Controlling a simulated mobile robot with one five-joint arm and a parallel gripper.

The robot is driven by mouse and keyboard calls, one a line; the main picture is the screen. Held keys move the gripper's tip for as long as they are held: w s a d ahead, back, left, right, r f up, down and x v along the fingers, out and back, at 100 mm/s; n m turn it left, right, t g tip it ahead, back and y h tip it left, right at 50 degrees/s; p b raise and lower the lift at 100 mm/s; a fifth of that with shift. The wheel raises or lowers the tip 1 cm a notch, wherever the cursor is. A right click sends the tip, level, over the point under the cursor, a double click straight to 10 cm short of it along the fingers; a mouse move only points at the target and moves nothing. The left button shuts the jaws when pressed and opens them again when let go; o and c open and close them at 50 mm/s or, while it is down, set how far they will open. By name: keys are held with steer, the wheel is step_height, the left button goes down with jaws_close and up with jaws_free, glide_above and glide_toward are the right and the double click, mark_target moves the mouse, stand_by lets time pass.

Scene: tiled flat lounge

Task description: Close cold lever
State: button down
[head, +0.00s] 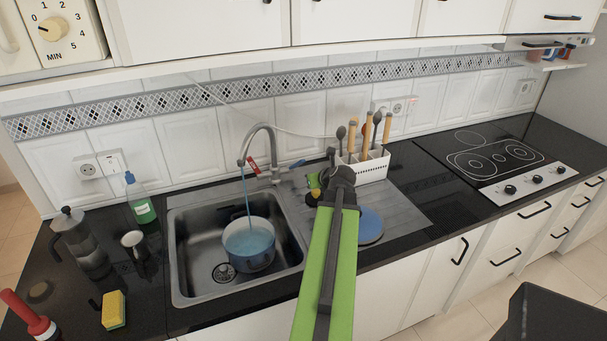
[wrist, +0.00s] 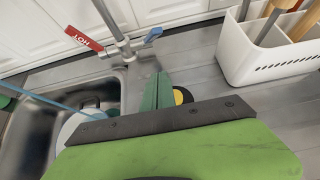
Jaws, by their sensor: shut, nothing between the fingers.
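The cold lever is the blue handle (head: 291,164) on the right side of the tap (head: 262,142). It also shows in the wrist view (wrist: 153,34), sticking out to the right of the tap's body. The red lever (wrist: 84,38), labelled HOT, is on the tap's left. A blue stream of water (head: 247,192) runs from the spout into a pot (head: 249,246) in the sink. In the wrist view, my gripper (wrist: 158,80) is shut and empty, with its green fingers below the blue lever and apart from it. In the head view my arm partly hides the gripper.
A white utensil holder (head: 369,168) stands right of the tap, close to my gripper. A blue round item (head: 370,226) lies on the drainboard. A green bottle (head: 141,200), a moka pot (head: 80,243) and a sponge (head: 114,310) stand left of the sink (head: 181,263).

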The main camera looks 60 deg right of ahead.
mark_target(296, 165)
steer(key=b+x, duration=0.5)
steer(key=x, duration=0.4)
steer(key=shift+w+d+f, duration=0.1)
steer(key=shift+w+f, duration=0.15)
steer(key=shift+f, duration=0.1)
steer(key=r+p, duration=0.1)
steer(key=w+r+p, duration=0.1)
steer(key=d+r+p, duration=0.1)
steer(key=shift+w, duration=0.25)
steer(key=shift+w+d+r, duration=0.2)
steer(key=shift+w, duration=0.05)
